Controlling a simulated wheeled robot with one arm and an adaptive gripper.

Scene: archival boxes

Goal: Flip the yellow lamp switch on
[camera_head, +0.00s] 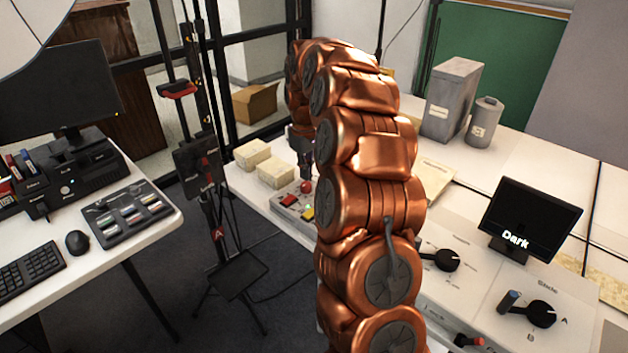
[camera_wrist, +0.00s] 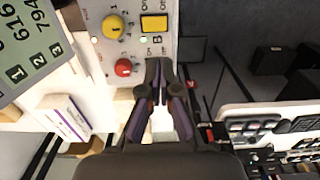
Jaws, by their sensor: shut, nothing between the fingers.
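A grey control box (camera_head: 291,200) sits at the near left edge of the long white table. In the wrist view, its panel (camera_wrist: 135,50) carries a yellow rectangular switch (camera_wrist: 154,22), a round yellow knob (camera_wrist: 113,27) and a round red knob (camera_wrist: 123,68). Small lettering surrounds the switch; which way it is set I cannot tell. My gripper (camera_wrist: 161,66) is shut and empty. Its fingertips appear over the panel's lower right edge, below the yellow switch in the picture. Whether they touch the panel I cannot tell. In the head view my arm hides part of the box.
Two pale boxes (camera_head: 252,154) (camera_head: 275,172) stand behind the control box. A screen reading "Dark" (camera_head: 530,218) and black dials (camera_head: 446,260) (camera_head: 540,313) are on the right. A tripod stand (camera_head: 212,200) stands in the gap before the left desk (camera_head: 150,225).

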